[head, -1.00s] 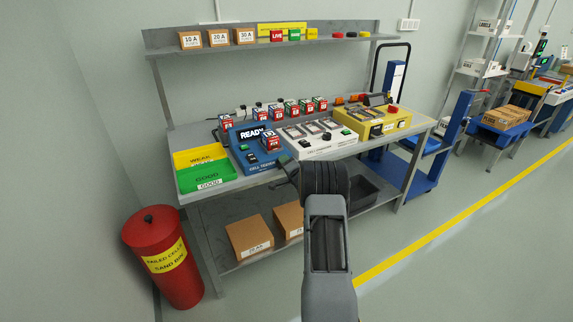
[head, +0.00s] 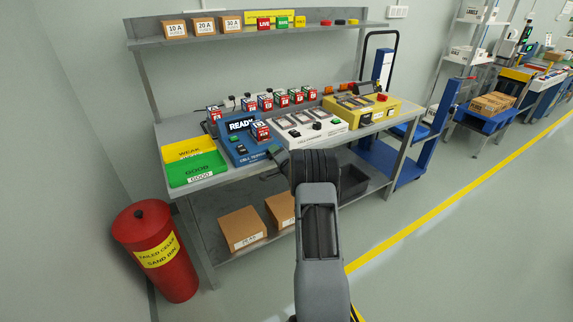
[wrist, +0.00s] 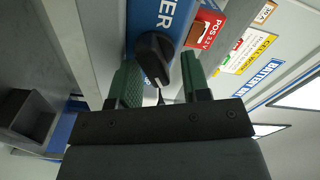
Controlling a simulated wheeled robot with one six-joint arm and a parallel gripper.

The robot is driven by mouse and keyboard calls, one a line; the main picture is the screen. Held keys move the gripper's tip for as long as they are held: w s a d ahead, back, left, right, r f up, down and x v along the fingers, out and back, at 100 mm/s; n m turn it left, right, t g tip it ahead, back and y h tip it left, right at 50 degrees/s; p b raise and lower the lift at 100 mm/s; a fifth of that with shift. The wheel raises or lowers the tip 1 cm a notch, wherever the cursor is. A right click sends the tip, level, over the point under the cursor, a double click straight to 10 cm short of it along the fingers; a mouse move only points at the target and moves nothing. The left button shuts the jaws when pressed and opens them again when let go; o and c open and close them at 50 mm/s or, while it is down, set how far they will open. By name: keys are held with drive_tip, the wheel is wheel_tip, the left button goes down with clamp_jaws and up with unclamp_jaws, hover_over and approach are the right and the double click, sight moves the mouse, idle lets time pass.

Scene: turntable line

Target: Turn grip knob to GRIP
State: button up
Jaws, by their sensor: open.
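A black knob (wrist: 154,58) with a white pointer line sits on the front of the blue cell tester (wrist: 172,20). Its pointer line is toward the bottom of the wrist view; no GRIP mark can be read. My gripper (wrist: 160,78) is open, with one green finger to each side of the knob's lower end and gaps visible. In the head view the blue tester (head: 225,145) stands on the bench with a lit READY display. My gripper is mostly hidden there behind my wrist, at the bench's front edge.
A red cell (wrist: 206,31) sits on the tester. The white charger (head: 305,140) and yellow unit (head: 360,118) stand to the right, green and yellow trays (head: 195,172) to the left. A red sand bin (head: 155,250) stands on the floor at left.

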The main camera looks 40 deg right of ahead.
drive_tip(key=s+a+p, duration=0.1)
drive_tip(key=s+a, duration=0.1)
drive_tip(key=s, duration=1.3)
drive_tip(key=shift+s+p, duration=0.3)
idle(0.4)
drive_tip(key=shift+s+f, duration=0.1)
idle(0.5)
drive_tip(key=s+a, duration=0.2)
drive_tip(key=s, duration=1.1)
drive_tip(key=shift+s, duration=0.3)
